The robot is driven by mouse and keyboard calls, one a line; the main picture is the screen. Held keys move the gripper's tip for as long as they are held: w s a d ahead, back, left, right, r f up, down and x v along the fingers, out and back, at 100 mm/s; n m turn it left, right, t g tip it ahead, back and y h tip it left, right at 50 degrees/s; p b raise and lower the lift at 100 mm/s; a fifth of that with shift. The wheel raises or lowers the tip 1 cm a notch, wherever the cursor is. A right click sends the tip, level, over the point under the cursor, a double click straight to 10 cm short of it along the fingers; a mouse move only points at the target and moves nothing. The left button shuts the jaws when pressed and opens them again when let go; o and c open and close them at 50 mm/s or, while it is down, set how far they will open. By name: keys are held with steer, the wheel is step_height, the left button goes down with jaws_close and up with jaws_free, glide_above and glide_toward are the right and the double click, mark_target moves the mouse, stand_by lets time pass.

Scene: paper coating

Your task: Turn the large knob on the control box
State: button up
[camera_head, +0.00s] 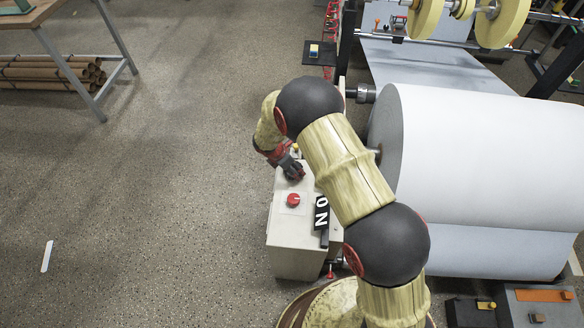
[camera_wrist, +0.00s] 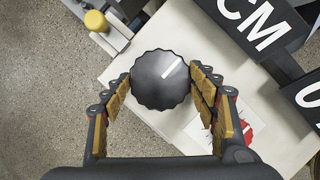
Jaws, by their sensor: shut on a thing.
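The control box (camera_head: 292,240) is a pale box standing beside the large paper roll in the head view; its pale top (camera_wrist: 125,58) fills much of the wrist view. The large knob (camera_wrist: 160,80) is dark with a scalloped edge and a white pointer line tilted toward the upper right. My gripper (camera_wrist: 165,92) has its two padded fingers on opposite sides of the knob and is shut on it. In the head view my gripper (camera_head: 290,166) is at the far part of the box top, and the knob is mostly hidden there by the gripper.
A red button (camera_head: 293,200) sits on the box near the knob, and a black sign with white letters (camera_head: 321,213) stands on the right side. The large white paper roll (camera_head: 480,150) is close on the right. The floor at left is open.

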steer(key=shift+m, duration=0.3)
steer(key=m+g+p, duration=0.1)
steer(key=m+p, duration=0.1)
steer(key=shift+w+r+m, duration=0.1)
steer(key=shift+m, duration=0.2)
steer(key=m, duration=0.1)
steer(key=m+g+p, duration=0.1)
steer(key=m, duration=0.1)
steer(key=shift+w+m+g+h+p, duration=0.1)
steer(key=shift+m+g+h+p, duration=0.2)
steer(key=m+g, duration=0.1)
steer(key=m, duration=0.2)
steer(key=shift+w+m, duration=0.1)
steer(key=shift+m, duration=0.2)
steer(key=shift+m+g+y, duration=0.4)
steer(key=shift+m+g, duration=0.5)
steer(key=shift+m, duration=1.1)
steer(key=o, duration=1)
steer(key=shift+o, duration=0.8)
